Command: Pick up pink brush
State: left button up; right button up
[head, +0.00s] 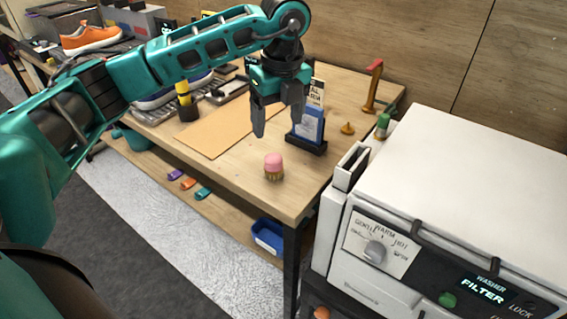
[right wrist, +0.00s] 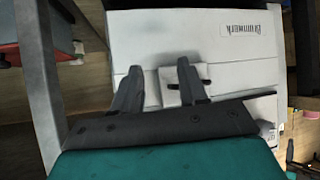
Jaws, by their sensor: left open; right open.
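The pink brush (head: 274,166) stands on the wooden table near its front right corner, pink top up and tan bristles down. My left gripper (head: 279,127) is open and empty, pointing down above the table. In the head view it is above and slightly behind the brush, apart from it. My right gripper (right wrist: 158,84) shows only in the right wrist view. It is open, with a white surface in front of its fingers, and nothing is seen held in it. The brush is not seen in the right wrist view.
A dark stand with a blue and white card (head: 308,127) is right of the brush. A brown mat (head: 212,134) lies to the left. The white washer (head: 470,165) stands right of the table (head: 235,165). An orange sneaker (head: 90,38) is at the far left. Table around the brush is clear.

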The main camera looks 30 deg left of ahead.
aim_at(274, 157)
pick_arm(q)
jog(key=f, duration=0.4)
jog(key=a+f, duration=0.1)
jog(key=f, duration=0.7)
jog(key=shift+w+a+f, duration=0.15)
jog(key=shift+a+f, duration=0.05)
jog(key=shift+a, duration=0.1)
jog(key=shift+r, duration=0.1)
jog(key=c, duration=1.2)
jog(key=shift+o, duration=0.2)
notch_tip(274, 157, up, 20)
jog(key=shift+p, duration=0.35)
